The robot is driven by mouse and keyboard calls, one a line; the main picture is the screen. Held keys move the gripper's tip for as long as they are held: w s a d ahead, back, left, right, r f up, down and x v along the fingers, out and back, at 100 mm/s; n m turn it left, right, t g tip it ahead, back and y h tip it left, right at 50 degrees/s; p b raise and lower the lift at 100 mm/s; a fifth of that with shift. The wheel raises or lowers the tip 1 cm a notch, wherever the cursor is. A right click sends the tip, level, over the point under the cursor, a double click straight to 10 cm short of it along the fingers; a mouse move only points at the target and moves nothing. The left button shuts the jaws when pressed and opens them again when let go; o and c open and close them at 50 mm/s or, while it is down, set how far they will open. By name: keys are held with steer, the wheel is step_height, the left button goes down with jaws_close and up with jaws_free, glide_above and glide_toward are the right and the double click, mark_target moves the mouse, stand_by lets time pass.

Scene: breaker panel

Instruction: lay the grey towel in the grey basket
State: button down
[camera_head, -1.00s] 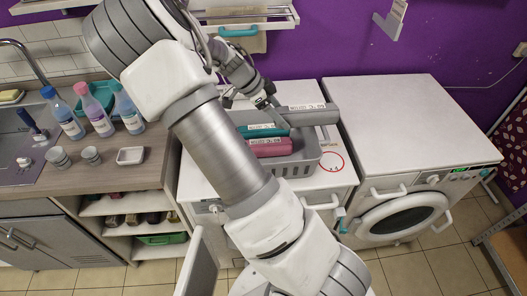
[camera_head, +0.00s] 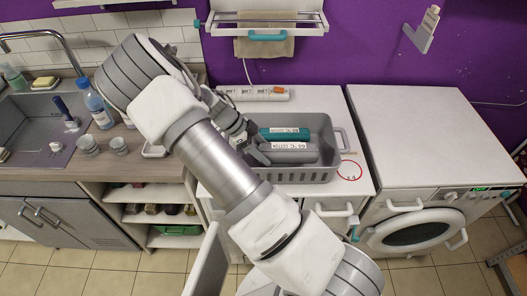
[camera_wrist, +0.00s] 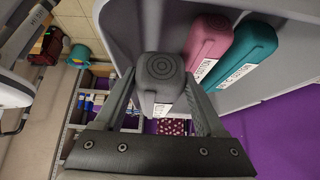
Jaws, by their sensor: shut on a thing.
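The grey basket (camera_head: 333,178) stands on the white counter. A rolled grey towel (camera_head: 290,153) with a white label lies within the basket's outline, in front of a teal towel (camera_head: 284,133). My gripper (camera_head: 250,147) is at the towel's left end. In the wrist view, its two fingers close on either side of the grey towel (camera_wrist: 163,68). A pink towel (camera_wrist: 208,42) and the teal towel (camera_wrist: 250,48) lie side by side next to it. The pink towel is hidden in the head view. I cannot tell whether the grey towel touches the basket floor.
A power strip (camera_head: 253,93) lies behind the basket, and a wall rack (camera_head: 265,22) hangs above. A washing machine (camera_head: 425,150) with a clear top stands to the right. Bottles and cups (camera_head: 119,145) are by the sink on the left.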

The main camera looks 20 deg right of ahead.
steer(key=shift+f, duration=0.7)
steer(key=shift+f+b, duration=0.45)
steer(key=shift+b, duration=0.05)
steer(key=shift+f, duration=0.15)
steer(key=shift+c, duration=1.2)
jaws_free()
